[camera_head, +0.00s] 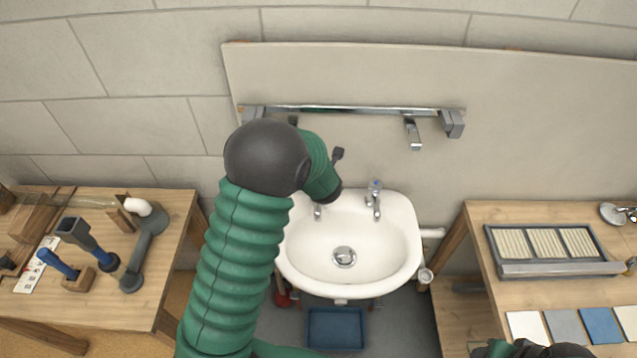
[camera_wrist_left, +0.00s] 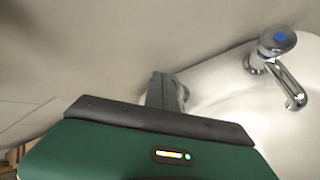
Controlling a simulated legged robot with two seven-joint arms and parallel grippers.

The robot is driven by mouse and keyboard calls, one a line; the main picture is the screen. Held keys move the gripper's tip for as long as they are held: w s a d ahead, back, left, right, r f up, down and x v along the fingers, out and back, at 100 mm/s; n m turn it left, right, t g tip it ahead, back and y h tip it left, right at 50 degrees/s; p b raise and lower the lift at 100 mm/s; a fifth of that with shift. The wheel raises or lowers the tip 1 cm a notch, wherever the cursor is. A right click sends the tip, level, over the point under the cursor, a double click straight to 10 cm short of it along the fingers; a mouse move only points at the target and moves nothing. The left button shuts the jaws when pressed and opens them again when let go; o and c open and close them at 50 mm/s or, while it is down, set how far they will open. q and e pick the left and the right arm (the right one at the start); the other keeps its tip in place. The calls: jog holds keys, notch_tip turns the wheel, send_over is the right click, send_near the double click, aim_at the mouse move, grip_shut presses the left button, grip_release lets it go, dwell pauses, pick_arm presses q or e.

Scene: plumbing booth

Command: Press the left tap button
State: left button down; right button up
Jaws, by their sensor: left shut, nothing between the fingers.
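The left tap's chrome spout (camera_head: 317,211) shows at the left back of the white basin (camera_head: 400,255). Its top is hidden behind my left wrist in the head view, so I cannot see its button. The right tap (camera_head: 375,198) has a blue-marked top button, also seen in the left wrist view (camera_wrist_left: 280,40). My left gripper (camera_wrist_left: 165,92) is shut and empty, at the back left of the basin. In the wrist view it is left of the blue-marked tap and apart from it. I cannot tell whether it touches the left tap.
A chrome rail (camera_head: 350,110) runs along the wall panel above the basin. A wooden table (camera_head: 170,255) with pipes and tools stands left. Another table (camera_head: 480,215) with a tray (camera_head: 555,268) and sample tiles stands right. A blue bin (camera_head: 335,328) is beneath the basin.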

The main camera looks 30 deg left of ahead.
pick_arm(q)
jog(key=shift+f+b, duration=0.7)
jog(key=shift+b, duration=0.05)
dwell(0.7)
dwell(0.3)
jog(key=shift+r+p, duration=0.9)
jog(key=shift+r, duration=0.25)
jog(key=shift+r, duration=0.1)
notch_tip(320, 180, up, 5)
jog(key=p, duration=0.4)
